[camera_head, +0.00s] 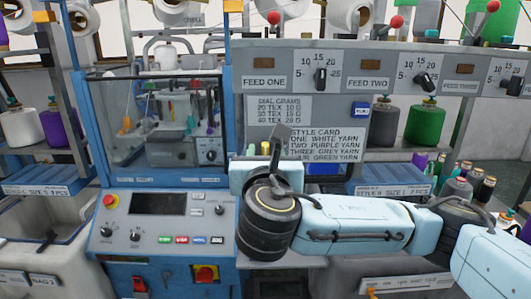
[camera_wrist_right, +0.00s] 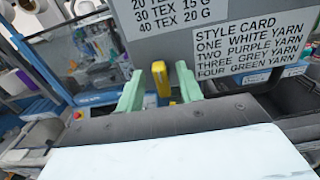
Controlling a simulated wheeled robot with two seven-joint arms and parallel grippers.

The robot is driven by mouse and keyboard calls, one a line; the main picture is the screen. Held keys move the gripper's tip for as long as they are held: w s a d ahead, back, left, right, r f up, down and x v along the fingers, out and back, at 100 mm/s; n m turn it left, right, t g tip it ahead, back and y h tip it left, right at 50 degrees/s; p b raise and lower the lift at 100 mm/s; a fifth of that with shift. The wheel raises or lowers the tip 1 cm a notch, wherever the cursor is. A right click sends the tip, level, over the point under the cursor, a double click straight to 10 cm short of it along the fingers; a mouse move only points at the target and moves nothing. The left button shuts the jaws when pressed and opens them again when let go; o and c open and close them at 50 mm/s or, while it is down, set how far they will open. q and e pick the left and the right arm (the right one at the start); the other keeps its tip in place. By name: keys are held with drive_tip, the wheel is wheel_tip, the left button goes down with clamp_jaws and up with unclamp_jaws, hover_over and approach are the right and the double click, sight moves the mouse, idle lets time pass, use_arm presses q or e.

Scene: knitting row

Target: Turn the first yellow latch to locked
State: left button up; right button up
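A yellow latch (camera_wrist_right: 161,81) stands out below the grey sign panel in the right wrist view. My right gripper (camera_wrist_right: 160,92) has its two pale green fingers apart, one on each side of that latch. A gap shows between the latch and the left finger. A second, darker yellow piece (camera_wrist_right: 183,76) shows close by the right finger; I cannot tell whether it is another latch. In the head view my right gripper (camera_head: 275,145) is in front of the panel's lower left corner, with a small yellow patch (camera_head: 265,148) beside it. My left gripper is not in view.
The panel carries a style card (camera_head: 323,144) and feed dials (camera_head: 320,78). A control console (camera_head: 165,228) with a dark screen and buttons stands left of my arm. Bottles (camera_head: 475,180) and yarn cones (camera_head: 425,124) stand on the right. My right arm covers the lower middle.

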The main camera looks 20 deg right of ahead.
drive_tip(key=shift+c, duration=0.5)
clamp_jaws()
drive_tip(key=shift+f+m, duration=0.1)
drive_tip(key=shift+m, duration=0.2)
drive_tip(key=m, duration=0.3)
drive_tip(key=shift+d+f+m, duration=0.1)
drive_tip(key=shift+d+m, duration=0.1)
drive_tip(key=shift+m, duration=0.2)
drive_tip(key=shift+s+d+f+m, duration=0.1)
drive_tip(key=shift+f+m, duration=0.05)
drive_tip(key=shift+m, duration=2.1)
drive_tip(key=shift+d+f+m, duration=0.15)
drive_tip(key=shift+m, duration=2.15)
drive_tip(key=shift+s+d+f+m, duration=0.1)
drive_tip(key=shift+f+m, duration=0.05)
drive_tip(key=shift+m, duration=2.1)
